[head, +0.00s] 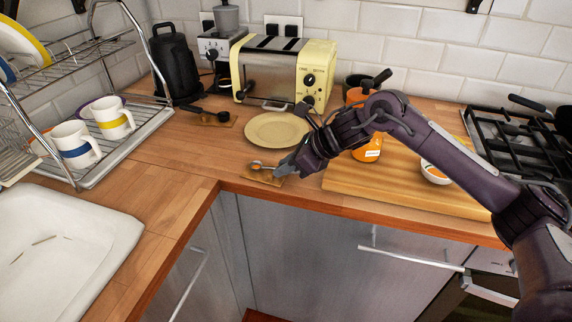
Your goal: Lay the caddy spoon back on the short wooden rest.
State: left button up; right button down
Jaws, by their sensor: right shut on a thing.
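My right gripper (280,171) is shut on the small caddy spoon (258,166), near the front edge of the worktop. The spoon's bowl points left, away from the gripper, and the fingers hide its handle end. A short wooden rest (262,178) lies right under the spoon and the fingertips. I cannot tell whether the spoon touches the rest or hangs just above it. My left gripper is not in view.
A cream plate (277,130) lies just behind the gripper. A black scoop (207,111) lies on another wooden piece further back. A cutting board (400,186) with an orange jar (367,152) and a white bowl (435,175) is to the right. Bare worktop lies left.

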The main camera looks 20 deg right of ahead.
jog(key=shift+f, duration=0.15)
jog(key=c, duration=1.1)
grip_release()
jog(key=shift+c, duration=0.2)
